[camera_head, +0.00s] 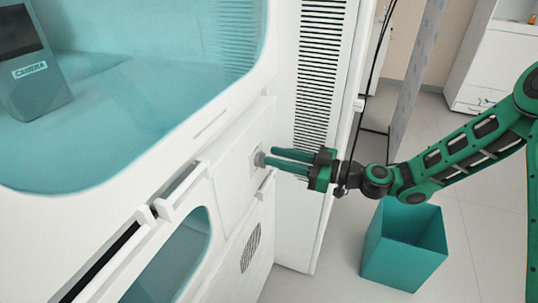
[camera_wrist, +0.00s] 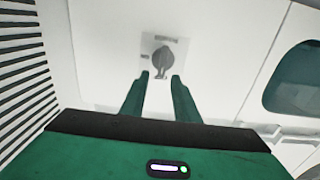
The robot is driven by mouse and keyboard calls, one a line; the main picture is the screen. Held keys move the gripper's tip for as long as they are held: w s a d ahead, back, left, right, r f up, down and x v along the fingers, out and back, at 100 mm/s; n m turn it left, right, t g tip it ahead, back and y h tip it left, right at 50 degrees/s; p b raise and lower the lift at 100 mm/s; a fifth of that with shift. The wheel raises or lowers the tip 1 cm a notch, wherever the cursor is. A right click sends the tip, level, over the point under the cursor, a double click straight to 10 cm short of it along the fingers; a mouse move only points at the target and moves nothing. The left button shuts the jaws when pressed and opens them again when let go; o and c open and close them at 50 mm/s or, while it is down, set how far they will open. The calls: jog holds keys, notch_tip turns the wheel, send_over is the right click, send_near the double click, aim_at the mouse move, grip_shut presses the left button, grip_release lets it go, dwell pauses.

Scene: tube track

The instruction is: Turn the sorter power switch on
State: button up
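The sorter power switch (camera_wrist: 163,60) is a dark grey rotary knob on a light square plate on the white machine front. In the wrist view its grip ridge stands roughly upright. In the head view the switch (camera_head: 260,159) shows as a small grey knob at the tips of my gripper. My gripper (camera_wrist: 161,77) is open, with its two green fingers apart just below the knob in the wrist view. In the head view my gripper (camera_head: 272,160) reaches in from the right, fingers pointing at the knob. I cannot tell whether a finger touches it.
The white sorter (camera_head: 230,190) has a teal window above and handles below left of the switch. A vented white panel (camera_head: 320,70) stands just behind my gripper. A teal open bin (camera_head: 405,262) stands on the floor below my arm. Floor at the right is clear.

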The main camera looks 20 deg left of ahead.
aim_at(261, 160)
jog(key=shift+w+a, duration=0.1)
jog(key=shift+a, duration=1.3)
